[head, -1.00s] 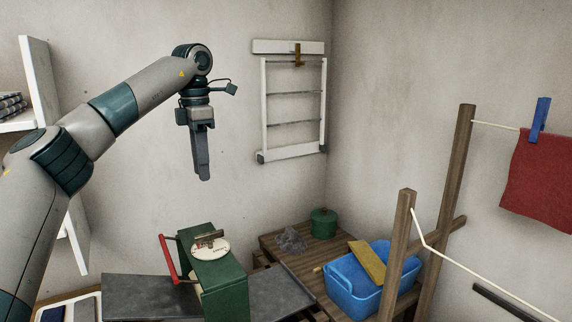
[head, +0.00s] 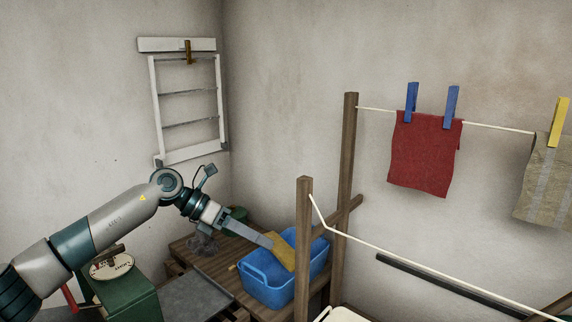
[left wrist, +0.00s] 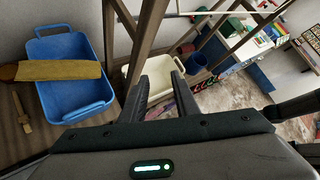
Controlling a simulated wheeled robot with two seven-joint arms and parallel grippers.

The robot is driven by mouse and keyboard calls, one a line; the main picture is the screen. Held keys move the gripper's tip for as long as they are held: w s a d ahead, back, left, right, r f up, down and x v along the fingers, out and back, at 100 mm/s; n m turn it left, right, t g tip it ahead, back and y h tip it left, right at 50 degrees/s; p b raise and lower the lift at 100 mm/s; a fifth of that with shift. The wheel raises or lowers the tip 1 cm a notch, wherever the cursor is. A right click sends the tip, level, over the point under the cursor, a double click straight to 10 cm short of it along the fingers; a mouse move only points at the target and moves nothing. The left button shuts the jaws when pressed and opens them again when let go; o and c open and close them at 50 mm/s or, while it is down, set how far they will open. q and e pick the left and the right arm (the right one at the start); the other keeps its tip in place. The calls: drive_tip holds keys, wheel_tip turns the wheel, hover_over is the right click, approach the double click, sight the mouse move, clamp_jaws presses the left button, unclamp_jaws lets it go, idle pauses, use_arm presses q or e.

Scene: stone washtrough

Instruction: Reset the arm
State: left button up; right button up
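My left arm comes in from the left in the head view. My left gripper (head: 270,242) stretches to the right, its fingers pointing toward the blue basin (head: 268,287). In the left wrist view its two dark fingers (left wrist: 160,76) stand apart with nothing held between them. In the head view the fingertips overlap the near edge of a yellow-brown item (head: 283,252) lying across the basin; the wrist view shows that item (left wrist: 50,70) off to the left, clear of the fingers. My right gripper is not in view.
A wooden clothesline post (head: 303,250) stands right of the basin, and a red cloth (head: 425,152) hangs behind. A green box with a dial (head: 130,300) is below my arm. A cream tub (left wrist: 150,68) lies beyond the fingers. A white rack (head: 187,153) hangs on the wall.

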use_arm(q)
drive_tip(key=s+d+r+n+t+h, duration=0.2)
drive_tip(key=s+d+n+t+h, duration=0.35)
drive_tip(key=d+n+h, duration=0.45)
drive_tip(key=s+a+f+n+t+y, duration=0.3)
drive_tip(key=a+f+n+t+y, duration=0.2)
drive_tip(key=a+f+n+y, duration=0.7)
drive_tip(key=s+a+f+n+t+y, duration=0.4)
drive_tip(key=a+f+n+y, duration=0.45)
drive_tip(key=n, duration=0.75)
drive_tip(key=s+a+f+n+g, duration=0.3)
drive_tip(key=s+f+n+g, duration=0.25)
drive_tip(key=s+f, duration=0.9)
drive_tip(key=s+a+f+n+g, duration=0.1)
drive_tip(key=s+f+g, duration=0.15)
drive_tip(key=s, duration=0.65)
drive_tip(key=s+a+f+g, duration=0.15)
drive_tip(key=s+g, duration=0.25)
drive_tip(key=s, duration=0.6)
wheel_tip(320, 180, down, 29)
drive_tip(key=g, duration=0.1)
drive_tip(key=s+a+f+g, duration=0.1)
drive_tip(key=s+a+f, duration=0.2)
drive_tip(key=s+f, duration=1.4)
drive_tip(key=shift+s+f, duration=0.3)
drive_tip(key=shift+s, duration=0.6)
